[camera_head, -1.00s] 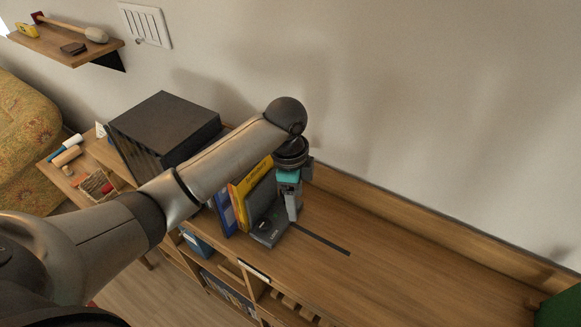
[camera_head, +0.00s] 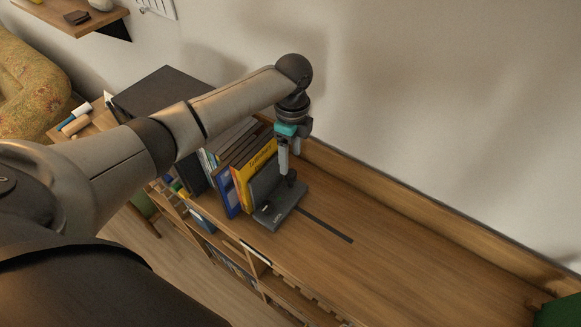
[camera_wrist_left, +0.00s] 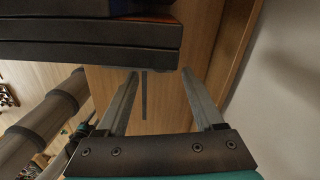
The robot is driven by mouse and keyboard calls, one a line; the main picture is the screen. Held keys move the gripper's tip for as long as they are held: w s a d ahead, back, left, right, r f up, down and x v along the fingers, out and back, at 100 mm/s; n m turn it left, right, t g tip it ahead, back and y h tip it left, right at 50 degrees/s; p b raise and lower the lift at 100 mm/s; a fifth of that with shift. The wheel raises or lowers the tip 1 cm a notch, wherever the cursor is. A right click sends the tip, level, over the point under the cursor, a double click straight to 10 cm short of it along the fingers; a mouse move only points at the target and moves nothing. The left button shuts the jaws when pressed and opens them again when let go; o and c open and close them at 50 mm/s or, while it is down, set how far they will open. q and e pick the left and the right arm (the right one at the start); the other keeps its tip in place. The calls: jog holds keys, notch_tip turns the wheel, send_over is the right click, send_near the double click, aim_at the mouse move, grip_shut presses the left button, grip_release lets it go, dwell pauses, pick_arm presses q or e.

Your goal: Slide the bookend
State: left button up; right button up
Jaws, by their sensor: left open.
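The dark grey bookend (camera_head: 281,204) stands on the wooden shelf top, its upright plate beside a yellow book (camera_head: 257,163) and its foot reaching right. A dark strip (camera_head: 326,224) runs along the wood from its foot. My left gripper (camera_head: 288,177) points down over the bookend's foot, beside the upright plate; contact cannot be told. In the left wrist view the two fingers (camera_wrist_left: 160,78) are apart with nothing seen between them but wood and the strip. A dark layered edge (camera_wrist_left: 90,40), which seems to be the bookend, fills the upper left there. My right gripper is not seen.
Several books, including a blue one (camera_head: 225,188), stand left of the bookend. A black box (camera_head: 163,88) is behind my left arm. A wooden back rail (camera_head: 400,205) runs along the wall.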

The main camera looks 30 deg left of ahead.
aim_at(290, 172)
pick_arm(q)
notch_tip(290, 172, down, 6)
jog(key=shift+s+r, duration=0.1)
jog(key=shift+r, duration=0.15)
grip_shut()
dwell(0.6)
dwell(0.8)
